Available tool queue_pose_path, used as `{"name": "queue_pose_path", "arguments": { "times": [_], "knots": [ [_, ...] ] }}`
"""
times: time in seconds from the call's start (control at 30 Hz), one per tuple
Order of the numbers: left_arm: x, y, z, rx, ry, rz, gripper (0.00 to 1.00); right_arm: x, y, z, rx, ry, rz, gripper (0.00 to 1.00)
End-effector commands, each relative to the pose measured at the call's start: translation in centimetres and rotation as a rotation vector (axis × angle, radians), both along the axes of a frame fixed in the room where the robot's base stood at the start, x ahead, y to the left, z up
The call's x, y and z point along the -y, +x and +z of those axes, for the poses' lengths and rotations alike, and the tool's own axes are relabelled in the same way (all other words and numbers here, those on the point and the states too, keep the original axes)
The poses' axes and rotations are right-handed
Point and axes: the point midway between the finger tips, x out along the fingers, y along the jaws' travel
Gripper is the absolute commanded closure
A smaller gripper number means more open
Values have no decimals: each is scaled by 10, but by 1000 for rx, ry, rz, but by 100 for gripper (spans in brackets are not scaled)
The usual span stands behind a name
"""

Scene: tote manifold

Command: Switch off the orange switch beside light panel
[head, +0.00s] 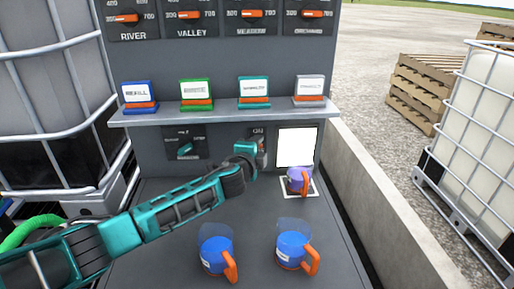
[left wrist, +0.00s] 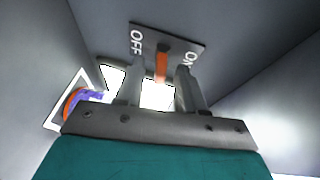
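The switch plate (left wrist: 185,47) in the left wrist view is dark, with OFF at its left end and ON at its right end. Its orange switch (left wrist: 162,66) sticks out between them; I cannot tell which way it is set. My left gripper (left wrist: 160,80) is open, with one finger on each side of the orange switch and visible gaps beside it. In the head view my left gripper (head: 260,153) is at the back panel and hides most of the plate. The light panel (head: 296,147) just right of it is bright white. My right gripper is not in view.
A purple jug (head: 296,178) with an orange handle stands in a white-outlined square below the light panel. Two blue jugs (head: 216,252) (head: 291,248) stand nearer on the counter. A shelf (head: 228,111) with label cards juts out above. A teal knob (head: 184,149) is at left.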

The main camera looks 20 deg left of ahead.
Motion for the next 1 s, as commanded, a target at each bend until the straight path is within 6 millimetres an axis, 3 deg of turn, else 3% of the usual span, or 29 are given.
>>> {"name": "queue_pose_path", "arguments": {
  "times": [0.3,0.7,1.0],
  "knots": [
    [0,1,0,0,0,0,63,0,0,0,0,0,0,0],
    [0,1,0,0,0,0,100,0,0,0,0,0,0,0],
    [0,1,-3,6,2,0,100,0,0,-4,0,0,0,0]
  ]
}}
